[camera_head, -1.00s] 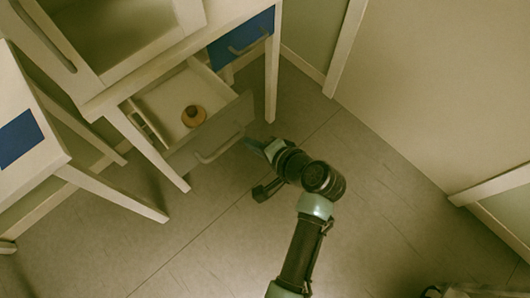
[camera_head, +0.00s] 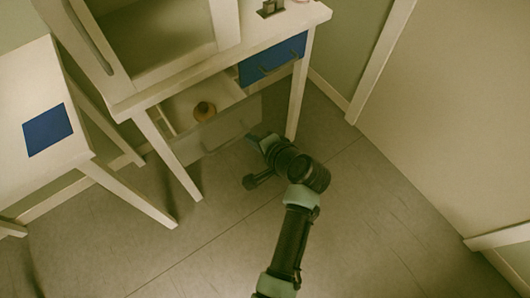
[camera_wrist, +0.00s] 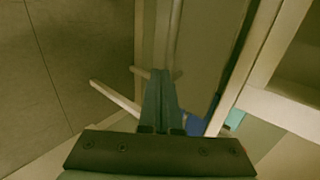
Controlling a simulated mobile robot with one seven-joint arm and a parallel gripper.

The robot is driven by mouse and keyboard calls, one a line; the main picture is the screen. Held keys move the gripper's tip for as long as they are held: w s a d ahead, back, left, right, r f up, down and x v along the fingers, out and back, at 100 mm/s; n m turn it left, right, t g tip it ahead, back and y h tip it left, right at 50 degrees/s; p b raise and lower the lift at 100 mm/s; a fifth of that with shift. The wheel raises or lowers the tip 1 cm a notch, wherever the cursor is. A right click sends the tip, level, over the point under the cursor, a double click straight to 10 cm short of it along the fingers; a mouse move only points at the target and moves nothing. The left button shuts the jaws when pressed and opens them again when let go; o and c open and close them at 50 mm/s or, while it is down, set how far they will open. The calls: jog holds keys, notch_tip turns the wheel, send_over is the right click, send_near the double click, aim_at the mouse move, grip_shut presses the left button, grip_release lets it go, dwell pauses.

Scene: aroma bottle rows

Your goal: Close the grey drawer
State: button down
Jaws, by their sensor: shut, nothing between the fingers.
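The grey drawer (camera_head: 232,125) is partly open under the white desk. Its flat front faces my arm, and a small round brown-topped object (camera_head: 204,111) sits inside it. My gripper (camera_head: 254,139) is at the lower right of the drawer front, close to it; I cannot tell whether it touches. In the wrist view my gripper's fingers (camera_wrist: 160,88) are together and hold nothing. Pale panels and bars fill the view ahead of the fingertips, and I cannot tell there which is the drawer front.
A blue-fronted drawer (camera_head: 273,60) is shut at the right of the grey one. The desk's legs (camera_head: 299,95) stand at either side. A white table with a blue square (camera_head: 47,130) is at the left. The floor (camera_head: 370,215) at the right is clear.

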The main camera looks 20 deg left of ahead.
jog(key=b, duration=0.3)
send_over(224, 104)
jog(key=s+d, duration=0.2)
jog(key=s, duration=0.2)
jog(key=shift+w+f, duration=0.1)
jog(key=shift+w, duration=0.05)
jog(key=shift+r, duration=0.25)
jog(key=shift+a, duration=0.1)
